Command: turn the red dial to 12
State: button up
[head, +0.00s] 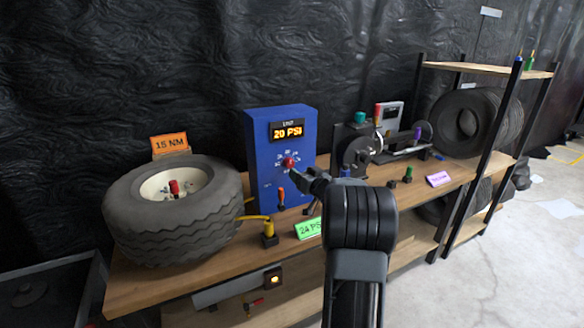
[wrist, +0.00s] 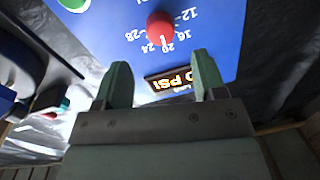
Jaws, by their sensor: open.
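The red dial (head: 289,162) is on the front of a blue box (head: 258,150) on the bench. In the wrist view the dial (wrist: 160,27) appears upside down, with its white mark at 20; the numbers 12, 16, 20, 24 and 28 show around it. The box's display (head: 287,130) reads 20 PSI; the display is partly hidden by a finger in the wrist view (wrist: 170,78). My gripper (wrist: 162,72) is open and empty. Its fingers point at the panel, with the dial beyond the gap between the tips. Contact is not visible.
A tire (head: 172,210) with an orange 15 NM sign (head: 170,144) lies left of the box. A yellow fitting (head: 269,232) and a green tag (head: 308,228) sit in front. A machine (head: 372,150) and a shelf rack (head: 490,69) stand to the right.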

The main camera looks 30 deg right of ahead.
aim_at(291, 165)
jog(key=shift+w+d, duration=0.2)
jog(key=shift+w, duration=3.3)
jog(key=shift+c, duration=0.2)
jog(key=c, duration=0.9)
